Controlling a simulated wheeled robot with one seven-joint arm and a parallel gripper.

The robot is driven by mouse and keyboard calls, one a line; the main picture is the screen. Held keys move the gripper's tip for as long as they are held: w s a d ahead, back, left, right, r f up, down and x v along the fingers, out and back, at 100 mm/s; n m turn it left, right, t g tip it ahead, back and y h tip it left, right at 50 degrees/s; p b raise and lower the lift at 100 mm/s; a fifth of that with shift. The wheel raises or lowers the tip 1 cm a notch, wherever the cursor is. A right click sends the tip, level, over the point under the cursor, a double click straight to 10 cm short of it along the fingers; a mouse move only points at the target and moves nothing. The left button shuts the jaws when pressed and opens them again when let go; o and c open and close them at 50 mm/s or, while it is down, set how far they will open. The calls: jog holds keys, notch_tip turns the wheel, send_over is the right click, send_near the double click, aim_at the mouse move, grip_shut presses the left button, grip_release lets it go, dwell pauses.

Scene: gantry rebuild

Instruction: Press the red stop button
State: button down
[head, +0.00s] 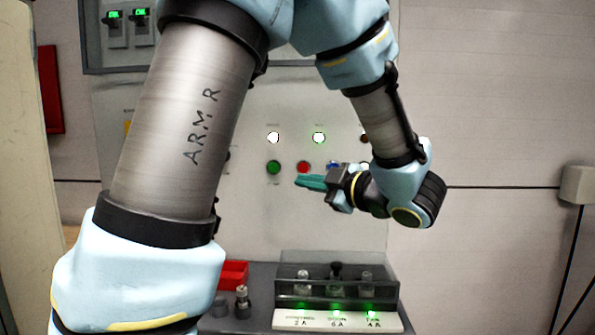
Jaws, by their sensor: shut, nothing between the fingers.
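The red stop button (303,167) is a small round button on the light upright panel (260,220), in the middle of the head view. It sits just right of a green button (273,167). My gripper (299,181) has teal fingers that point left. The fingers are shut and empty. In the picture their tips lie just below the red button and overlap the panel. The distance between the fingertips and the panel cannot be told from this view. The lower edge of the red button is close to the fingers.
Lit round lamps (318,137) sit above the buttons. A blue button (333,165) is partly behind my gripper. Below stands a clear-covered box (338,278) with a labelled front and green lights. A red bin (234,273) stands left of it. My arm hides the panel's left part.

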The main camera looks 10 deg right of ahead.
aim_at(303, 168)
jog(key=shift+s, duration=0.1)
dwell(0.3)
jog(key=shift+w+d+p, duration=0.2)
jog(key=shift+w+d, duration=0.05)
jog(key=shift+w, duration=1.2)
jog(key=shift+w+d+p, duration=0.15)
jog(key=shift+w+d, duration=0.1)
jog(key=shift+w, duration=1.25)
jog(key=shift+w+d+p, duration=0.2)
jog(key=shift+w+d, duration=0.05)
jog(key=shift+w, duration=1.2)
jog(key=shift+w, duration=0.1)
jog(key=shift+w+d, duration=0.1)
jog(key=shift+w, duration=0.2)
jog(key=shift+w+d, duration=0.1)
jog(key=shift+w, duration=0.3)
jog(key=shift+s, duration=0.1)
jog(key=shift+s+a, duration=0.2)
jog(key=shift+s, duration=0.55)
